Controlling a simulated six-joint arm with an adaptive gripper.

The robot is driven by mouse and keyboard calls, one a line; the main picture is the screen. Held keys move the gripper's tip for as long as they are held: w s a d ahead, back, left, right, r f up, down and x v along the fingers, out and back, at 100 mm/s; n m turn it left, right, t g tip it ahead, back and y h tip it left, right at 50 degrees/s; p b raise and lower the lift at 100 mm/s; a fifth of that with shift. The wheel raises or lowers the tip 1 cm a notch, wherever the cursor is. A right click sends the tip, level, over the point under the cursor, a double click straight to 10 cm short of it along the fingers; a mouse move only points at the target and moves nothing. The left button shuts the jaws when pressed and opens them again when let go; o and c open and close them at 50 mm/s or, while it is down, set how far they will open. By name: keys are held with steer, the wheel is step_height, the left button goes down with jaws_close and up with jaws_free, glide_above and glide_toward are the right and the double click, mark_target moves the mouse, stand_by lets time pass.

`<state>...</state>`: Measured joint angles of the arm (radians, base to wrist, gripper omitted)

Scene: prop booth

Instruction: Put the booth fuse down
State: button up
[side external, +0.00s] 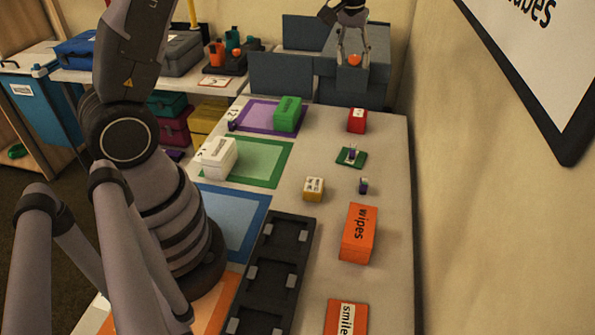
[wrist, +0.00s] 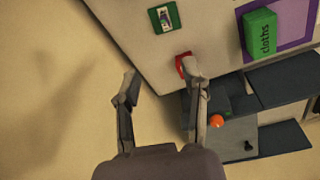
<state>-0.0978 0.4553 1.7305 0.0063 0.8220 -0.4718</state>
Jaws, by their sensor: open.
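My gripper (side external: 353,62) is raised at the far end of the table, over the grey-blue blocks. Its fingers are spread apart with nothing between them, and the wrist view also shows it open (wrist: 162,80). A small purple and grey piece (side external: 351,153) sits on a green board (side external: 343,161) well in front of my gripper. A similar small piece (side external: 363,186) stands alone on the table nearer the camera. I cannot tell which of these is the booth fuse. The green board also shows in the wrist view (wrist: 174,9), away from my fingers.
A red box (side external: 357,121) stands near the table's far end. A green cloths box (side external: 288,113), white box (side external: 217,157), yellow box (side external: 314,188) and orange wipes box (side external: 358,233) stand around. An orange ball (wrist: 216,121) rests by the grey-blue blocks (wrist: 283,83). The wall borders the right side.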

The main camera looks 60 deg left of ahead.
steer(key=s+d+r+m+t, duration=0.2)
steer(key=s+d+r+m, duration=0.1)
steer(key=s+r, duration=0.9)
steer(key=s+d+m+t, duration=0.1)
steer(key=s+m+t, duration=0.1)
steer(key=s, duration=1.6)
steer(key=shift+s+d+f+m, duration=0.2)
steer(key=shift+d+f+m, duration=0.15)
steer(key=shift+m, duration=0.35)
